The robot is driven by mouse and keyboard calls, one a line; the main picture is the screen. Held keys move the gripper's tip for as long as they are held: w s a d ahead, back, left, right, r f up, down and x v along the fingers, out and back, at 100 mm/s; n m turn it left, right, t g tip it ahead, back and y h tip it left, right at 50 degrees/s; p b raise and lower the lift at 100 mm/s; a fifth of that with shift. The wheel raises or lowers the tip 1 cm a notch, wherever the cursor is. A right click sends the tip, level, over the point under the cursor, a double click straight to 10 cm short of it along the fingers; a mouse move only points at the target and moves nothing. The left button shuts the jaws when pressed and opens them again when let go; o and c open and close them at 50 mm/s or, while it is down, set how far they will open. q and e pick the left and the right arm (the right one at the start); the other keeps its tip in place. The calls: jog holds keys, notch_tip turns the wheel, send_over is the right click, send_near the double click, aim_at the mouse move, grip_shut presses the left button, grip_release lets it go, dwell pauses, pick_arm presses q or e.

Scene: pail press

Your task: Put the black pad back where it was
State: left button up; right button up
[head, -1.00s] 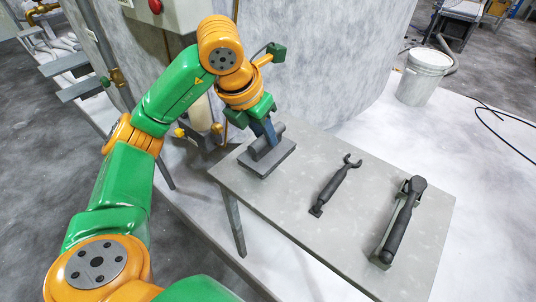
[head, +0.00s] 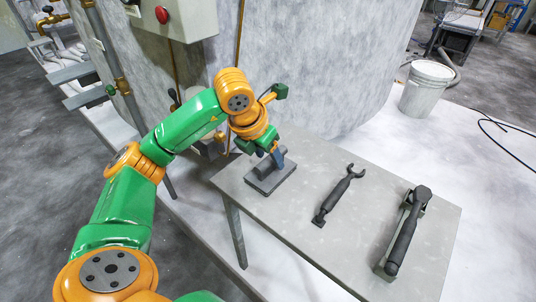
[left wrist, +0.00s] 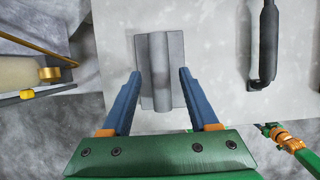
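The pad (head: 262,184) is a dark grey flat block with a thick rounded handle (head: 277,166) along its top. It rests on the left end of the grey table (head: 312,160). My left gripper (head: 272,154) is at the pad's handle in the head view. In the left wrist view, the blue fingers of my left gripper (left wrist: 160,75) are open, one on each side of the handle (left wrist: 157,60), with a visible gap on both sides. The pad's base (left wrist: 176,45) shows beyond the fingertips. My right gripper is in no view.
A dark wrench-like tool (head: 337,196) lies mid-table. A larger dark handled tool (head: 404,240) lies at the table's right end. A white bucket (head: 425,92) stands on the floor behind. A control box with a red button (head: 162,15) hangs at upper left.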

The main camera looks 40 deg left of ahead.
pick_arm(q)
jog(key=shift+r+p, duration=0.3)
jog(key=shift+r, duration=0.1)
jog(key=v, duration=0.6)
jog(key=p+v, duration=0.2)
jog(key=v, duration=0.3)
jog(key=shift+s+r+p, duration=0.25)
jog(key=shift+p, duration=0.1)
